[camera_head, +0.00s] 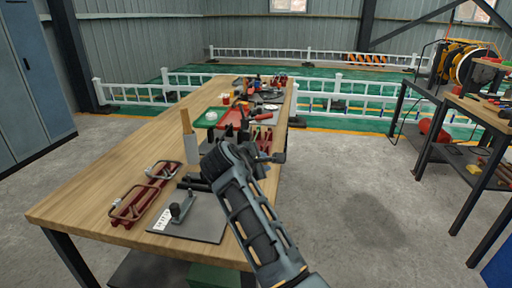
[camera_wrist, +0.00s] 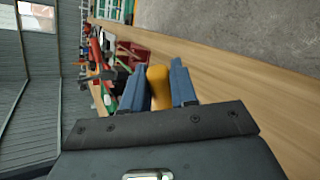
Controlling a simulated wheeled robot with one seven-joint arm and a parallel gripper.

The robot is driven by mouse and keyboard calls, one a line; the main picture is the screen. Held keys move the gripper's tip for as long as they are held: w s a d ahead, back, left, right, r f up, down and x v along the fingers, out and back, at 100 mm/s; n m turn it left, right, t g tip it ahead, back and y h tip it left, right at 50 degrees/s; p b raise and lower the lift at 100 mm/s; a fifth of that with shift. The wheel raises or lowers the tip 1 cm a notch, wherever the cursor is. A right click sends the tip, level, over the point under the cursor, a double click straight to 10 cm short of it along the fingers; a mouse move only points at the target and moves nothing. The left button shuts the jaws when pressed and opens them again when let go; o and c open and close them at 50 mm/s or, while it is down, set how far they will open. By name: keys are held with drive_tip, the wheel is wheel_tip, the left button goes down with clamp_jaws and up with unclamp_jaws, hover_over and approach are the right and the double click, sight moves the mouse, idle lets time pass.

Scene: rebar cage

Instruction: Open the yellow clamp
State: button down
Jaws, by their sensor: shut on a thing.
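In the wrist view, the two blue fingers of my gripper (camera_wrist: 158,86) stand on either side of a rounded yellow-orange piece, which I take to be part of the yellow clamp (camera_wrist: 158,90). The fingers are shut on it. The rest of the clamp is hidden behind the gripper body. In the head view, my arm reaches over the right side of the wooden table, and its wrist hides the fingers and the held piece. I cannot make out the clamp there.
A green tray (camera_head: 208,118) and several tools lie farther back. A dark workbench (camera_head: 465,120) stands at the right, across open floor.

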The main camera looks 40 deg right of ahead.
drive_tip(key=shift+s+d+f+m+t+y+p, duration=0.15)
drive_tip(key=shift+f+m+t+y+p, duration=0.1)
drive_tip(key=shift+f+m+y, duration=0.25)
drive_tip(key=shift+s+d+f+m+t+y+p, duration=0.1)
drive_tip(key=shift+s+f+m+t+y+p, duration=0.15)
drive_tip(key=shift+f, duration=0.45)
drive_tip(key=c, duration=1)
unclamp_jaws()
drive_tip(key=shift+w, duration=0.1)
drive_tip(key=shift+v, duration=3.95)
